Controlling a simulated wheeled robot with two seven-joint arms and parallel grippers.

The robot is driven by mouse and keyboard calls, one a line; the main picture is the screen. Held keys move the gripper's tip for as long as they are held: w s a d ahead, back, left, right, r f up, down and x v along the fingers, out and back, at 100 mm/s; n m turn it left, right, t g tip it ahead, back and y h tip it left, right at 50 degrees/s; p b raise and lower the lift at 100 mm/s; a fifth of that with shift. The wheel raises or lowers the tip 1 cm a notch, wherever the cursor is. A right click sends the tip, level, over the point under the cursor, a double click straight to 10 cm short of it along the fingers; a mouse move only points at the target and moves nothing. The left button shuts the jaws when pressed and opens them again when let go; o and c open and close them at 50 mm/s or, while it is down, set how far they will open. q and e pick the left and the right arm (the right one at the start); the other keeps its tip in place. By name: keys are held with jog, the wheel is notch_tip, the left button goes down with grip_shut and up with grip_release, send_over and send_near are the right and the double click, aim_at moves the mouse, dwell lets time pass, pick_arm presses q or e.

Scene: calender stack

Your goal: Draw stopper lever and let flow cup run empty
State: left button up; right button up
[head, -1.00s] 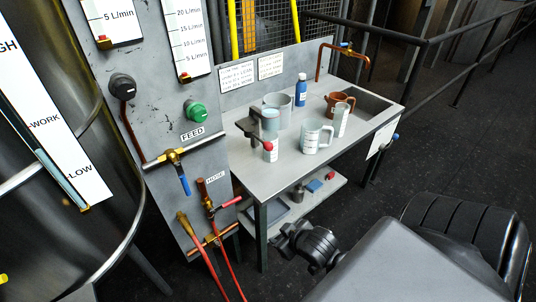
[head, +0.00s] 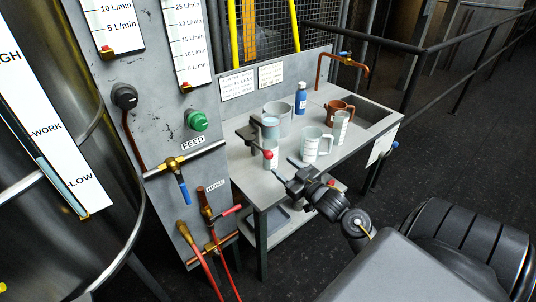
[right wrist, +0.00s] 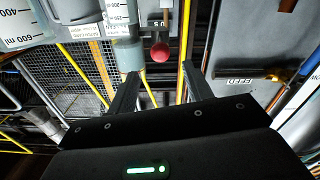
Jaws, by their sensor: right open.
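The flow cup (head: 270,121) sits in a dark stand near the front left of the bench. The stopper lever's red ball knob (head: 268,154) sticks out below it, in front of a clear measuring cylinder (head: 271,163). My right gripper (head: 285,170) is open and empty at the bench's front edge, a short way right of and below the knob. In the right wrist view the red knob (right wrist: 160,51) lies ahead, between the lines of the two spread fingers (right wrist: 160,88), not touched by them. My left gripper is not in view.
A white jug (head: 311,148), another cylinder (head: 340,126), a copper jug (head: 340,109), a grey mug (head: 279,109) and a blue bottle (head: 300,97) stand on the bench. The feed panel (head: 165,85) rises at the left. A lower shelf lies under the bench.

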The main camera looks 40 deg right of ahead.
aim_at(268, 154)
jog(key=w+p, duration=0.1)
jog(key=w, duration=0.8)
jog(key=shift+w+d, duration=0.1)
jog(key=shift+w, duration=0.1)
grip_shut()
